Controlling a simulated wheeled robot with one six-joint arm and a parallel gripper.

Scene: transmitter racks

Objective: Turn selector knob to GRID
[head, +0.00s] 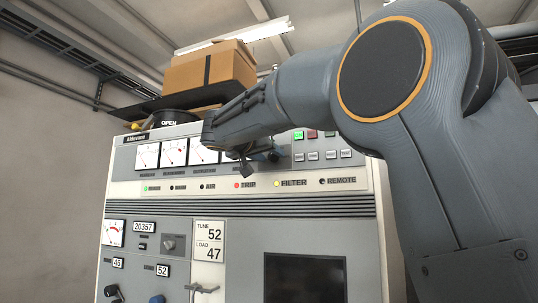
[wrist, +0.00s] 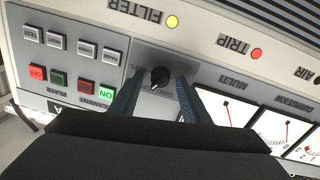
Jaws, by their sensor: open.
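The selector knob (wrist: 160,76) is small, round and black, on a grey panel in the middle of the wrist view, which shows the panel upside down. Small lettering lies around it, partly covered and too small to read surely. My gripper (wrist: 159,85) is open, with one blue-grey finger on each side of the knob. I cannot tell whether either finger touches it or which label it points at. In the head view my gripper (head: 247,167) is in front of the upper panel of the transmitter rack (head: 240,207), and the knob is hidden.
Dial meters (head: 174,153) are on one side of the knob, push buttons (head: 331,154) on the other. A row of lamps, including yellow FILTER (head: 277,184) and red TRIP (head: 237,185), runs below.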

